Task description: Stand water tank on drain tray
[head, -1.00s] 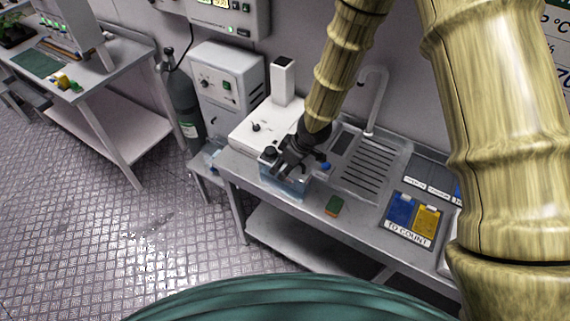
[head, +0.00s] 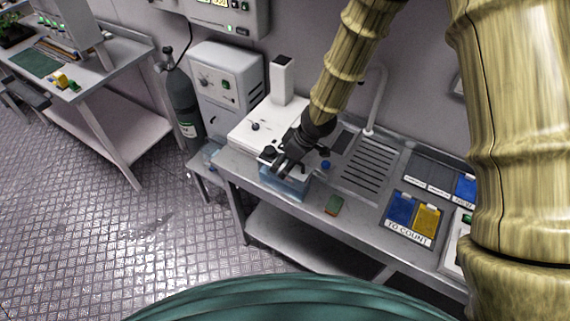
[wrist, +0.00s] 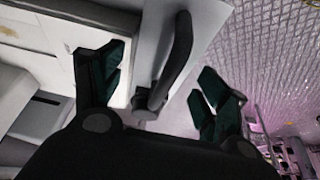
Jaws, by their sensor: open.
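The water tank (head: 285,186) is a translucent bluish box at the front edge of the steel counter, beside the white machine. My gripper (head: 279,167) is over its top and hides part of it. In the wrist view, my gripper (wrist: 163,95) is open, with a dark bar-like handle (wrist: 177,55) between its spread fingers. The fingers look apart from the handle. The drain tray appears to be the ribbed panel (head: 364,173) set in the counter, to the right of the tank, and it looks bare.
A green sponge (head: 334,205) and a small blue knob (head: 326,165) lie between tank and ribbed panel. A curved tap (head: 379,95) stands behind. A "TO COUNT" tray (head: 409,234) holds blue and yellow pieces at right. The white machine (head: 262,127) stands behind the tank.

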